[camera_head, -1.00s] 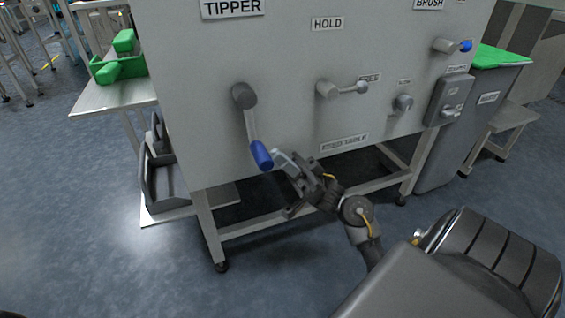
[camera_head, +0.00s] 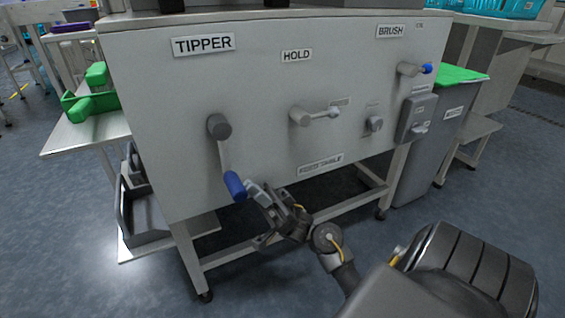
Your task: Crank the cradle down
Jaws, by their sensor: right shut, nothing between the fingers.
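The tipper crank (camera_head: 223,154) is on the grey machine panel under the TIPPER label (camera_head: 203,44). Its arm hangs downward from a round hub, slightly to the right, and ends in a blue handle (camera_head: 235,185). My right gripper (camera_head: 256,191) is shut and empty, its fingertips right beside the blue handle at its lower right. I cannot tell whether they touch it. The cradle is not clearly identifiable in view. My left gripper is not in view.
A HOLD lever (camera_head: 318,115) and a blue-tipped BRUSH handle (camera_head: 414,69) stick out farther right on the panel. A grey bin with a green top (camera_head: 458,74) stands at the right. A side table (camera_head: 84,134) with green items is at the left.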

